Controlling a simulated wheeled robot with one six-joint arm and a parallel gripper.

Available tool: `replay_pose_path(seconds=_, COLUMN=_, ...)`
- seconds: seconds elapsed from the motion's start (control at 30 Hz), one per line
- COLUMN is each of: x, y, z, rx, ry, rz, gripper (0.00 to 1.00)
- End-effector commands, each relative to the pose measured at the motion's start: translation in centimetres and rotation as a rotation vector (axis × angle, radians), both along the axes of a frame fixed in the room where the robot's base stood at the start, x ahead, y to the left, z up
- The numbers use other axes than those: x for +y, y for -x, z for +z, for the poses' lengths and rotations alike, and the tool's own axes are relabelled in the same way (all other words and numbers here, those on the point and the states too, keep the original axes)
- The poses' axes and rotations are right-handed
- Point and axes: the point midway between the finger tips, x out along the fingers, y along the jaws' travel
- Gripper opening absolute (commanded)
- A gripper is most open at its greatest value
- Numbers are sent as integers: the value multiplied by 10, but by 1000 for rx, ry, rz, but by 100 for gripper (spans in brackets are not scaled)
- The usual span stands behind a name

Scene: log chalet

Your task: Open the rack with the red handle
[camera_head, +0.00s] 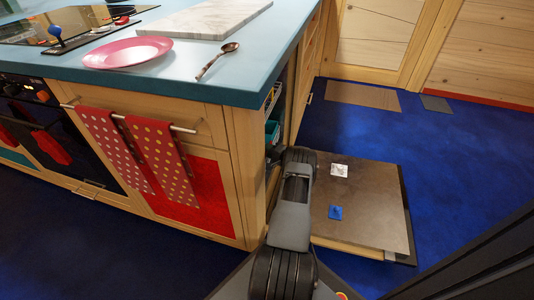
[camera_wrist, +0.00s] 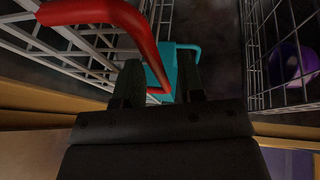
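A red handle (camera_wrist: 140,38) on a white wire rack (camera_wrist: 70,45) shows at the upper left in the wrist view. The handle bends down, and its lower end lies in the gap between my fingers. My gripper (camera_wrist: 158,85) has its two dark fingers apart, with no clear contact on the handle. In the head view the gripper is hidden at the cabinet's open side, and the red handle cannot be seen. Part of a wire rack (camera_head: 271,100) shows inside that opening.
A teal object (camera_wrist: 183,60) is beyond my fingers. A second wire rack (camera_wrist: 283,50) with a purple round item (camera_wrist: 292,62) stands at right. The counter (camera_head: 190,85) overhangs the opening. A brown board (camera_head: 370,205) lies right of my arm; blue floor (camera_head: 440,160) is open beyond.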

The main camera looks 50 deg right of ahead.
Motion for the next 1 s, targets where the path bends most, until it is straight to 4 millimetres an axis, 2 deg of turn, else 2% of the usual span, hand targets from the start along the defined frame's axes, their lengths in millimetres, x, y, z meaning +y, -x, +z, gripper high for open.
replay_pose_path(seconds=0.2, x=1, y=-9, z=-2, rx=1, ry=-1, rz=-1, gripper=36)
replay_pose_path(seconds=0.47, x=1, y=-10, z=-2, rx=0, ry=-1, rz=-1, gripper=36)
replay_pose_path(seconds=0.83, x=1, y=-9, z=-2, rx=0, ry=-1, rz=-1, gripper=1)
replay_pose_path(seconds=1.0, x=1, y=-9, z=-2, rx=0, ry=-1, rz=-1, gripper=0)
